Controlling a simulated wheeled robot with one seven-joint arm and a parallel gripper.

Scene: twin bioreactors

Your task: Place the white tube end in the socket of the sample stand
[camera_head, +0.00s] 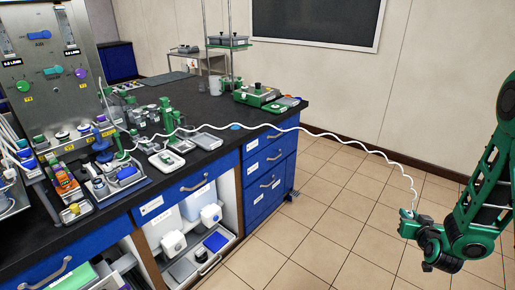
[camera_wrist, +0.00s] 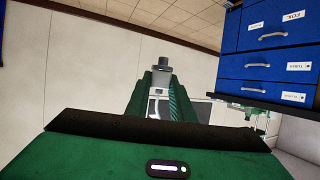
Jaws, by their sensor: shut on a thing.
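The white tube (camera_head: 300,129) runs in a wavy line from the bench through the air to my gripper (camera_head: 408,224). My gripper is at the right, off the bench and above the tiled floor. In the wrist view my gripper (camera_wrist: 160,97) is shut on the tube end (camera_wrist: 160,72), a pale grey piece with a wider collar, projecting past the green fingers. A green upright stand (camera_head: 168,116) is on the bench, far to the left of my gripper. I cannot tell whether it is the sample stand, and no socket can be made out.
The black bench top (camera_head: 225,143) holds several small trays and devices, with a green-and-grey device (camera_head: 257,96) near its right end. A steel panel (camera_head: 48,80) with coloured knobs stands at the left. Blue drawers (camera_head: 268,172) are below. The tiled floor (camera_head: 330,200) between bench and gripper is free.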

